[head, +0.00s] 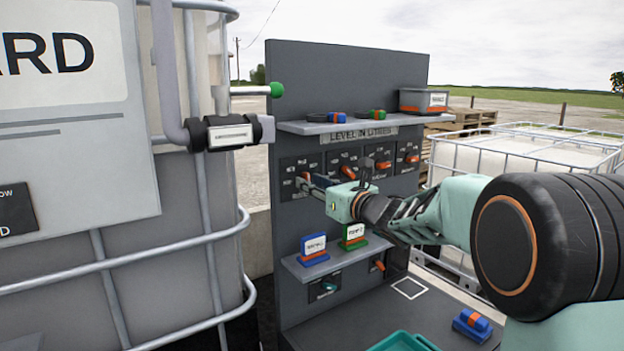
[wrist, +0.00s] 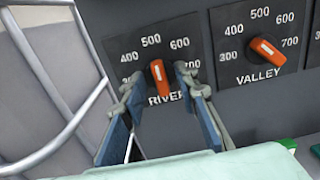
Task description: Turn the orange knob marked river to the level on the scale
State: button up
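The orange river knob (wrist: 159,82) sits on a dark dial plate labelled RIVER in the wrist view, with numbers from 300 to 700 around it. Its pale-marked end points nearly straight up, close to the 500. My gripper (wrist: 157,76) is open, with one finger on each side of the knob. A gap shows on the left; I cannot tell whether the right finger touches. In the head view my gripper (head: 308,183) is at the leftmost dial plate (head: 291,165) and largely hides the knob.
The orange valley knob (wrist: 266,48) is close on the right, with more dials beyond. Above them is a shelf (head: 290,126) with small items. Below is a shelf (head: 295,267) with a blue card holder (head: 313,256) and a green one (head: 353,243). A caged tank (head: 190,220) stands left.

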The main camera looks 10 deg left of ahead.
jog(key=shift+w+a, duration=0.1)
jog(key=shift+a, duration=0.1)
grip_shut()
jog(key=shift+f+m+b, duration=0.1)
jog(key=shift+m+b, duration=0.3)
jog(key=shift+b, duration=0.05)
jog(key=m+b, duration=0.1)
jog(key=m, duration=1.5)
jog(key=shift+w+d+f+m+b, duration=0.1)
jog(key=shift+w+d+m+b, duration=0.1)
jog(key=shift+m+b, duration=0.2)
jog(key=shift+m, duration=0.3)
